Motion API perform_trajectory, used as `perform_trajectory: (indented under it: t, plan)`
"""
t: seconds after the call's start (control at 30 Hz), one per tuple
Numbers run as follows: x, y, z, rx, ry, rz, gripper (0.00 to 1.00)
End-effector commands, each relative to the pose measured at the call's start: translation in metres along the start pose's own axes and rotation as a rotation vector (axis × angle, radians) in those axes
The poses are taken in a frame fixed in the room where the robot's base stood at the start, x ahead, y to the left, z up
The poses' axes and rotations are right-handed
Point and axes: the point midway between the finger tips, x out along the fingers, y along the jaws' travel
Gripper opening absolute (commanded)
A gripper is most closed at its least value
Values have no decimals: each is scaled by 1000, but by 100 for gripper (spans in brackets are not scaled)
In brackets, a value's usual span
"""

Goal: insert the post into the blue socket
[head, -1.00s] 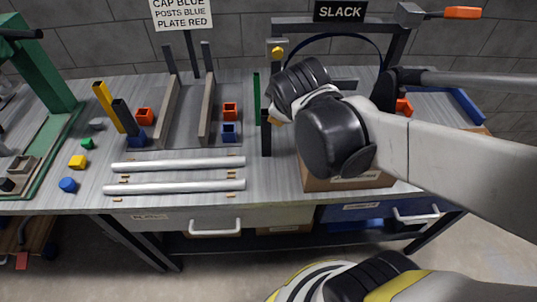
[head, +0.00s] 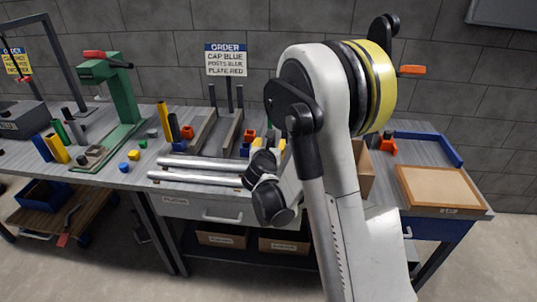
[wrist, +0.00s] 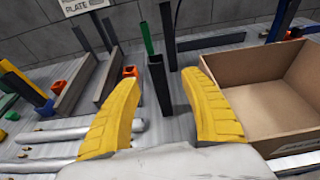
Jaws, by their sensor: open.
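My gripper (wrist: 161,80) is open, its two yellow fingers apart and pointing at the bench; the head view shows it only partly (head: 270,148), beside my arm. An upright dark square post (wrist: 160,95) shows between the fingers in the wrist view, apart from both. A green post (wrist: 148,38) stands just behind it. A blue socket (wrist: 45,108) sits at the left of the wrist view, near an orange socket (wrist: 58,86). Another blue socket (head: 244,150) shows in the head view, beside an orange socket (head: 249,135). I cannot tell which post is meant.
A cardboard box (wrist: 262,85) stands right of my gripper. Grey rails (wrist: 110,75) and silver bars (head: 205,163) lie to the left. A green press (head: 122,85) and an order sign (head: 225,60) stand farther off. My arm hides much of the bench.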

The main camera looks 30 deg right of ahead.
Motion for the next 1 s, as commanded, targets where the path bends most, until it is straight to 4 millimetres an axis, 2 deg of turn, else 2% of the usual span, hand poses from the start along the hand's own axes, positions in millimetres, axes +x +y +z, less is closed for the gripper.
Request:
perform_trajectory:
  t: [0.1, 0.27, 0.5, 0.6, 0.83, 0.87, 1.0]
  plan:
    - [22, 0, -2, 2, 1, -1, 52]
    - [40, 1, -3, 3, 1, -1, 52]
    - [76, 6, -4, 4, 1, 0, 52]
    - [84, 6, -3, 4, 1, 0, 52]
    - [85, 6, -1, 4, 1, 0, 52]
    - [85, 6, -1, 4, 1, 0, 48]
    - [85, 6, -1, 4, 1, 0, 5]
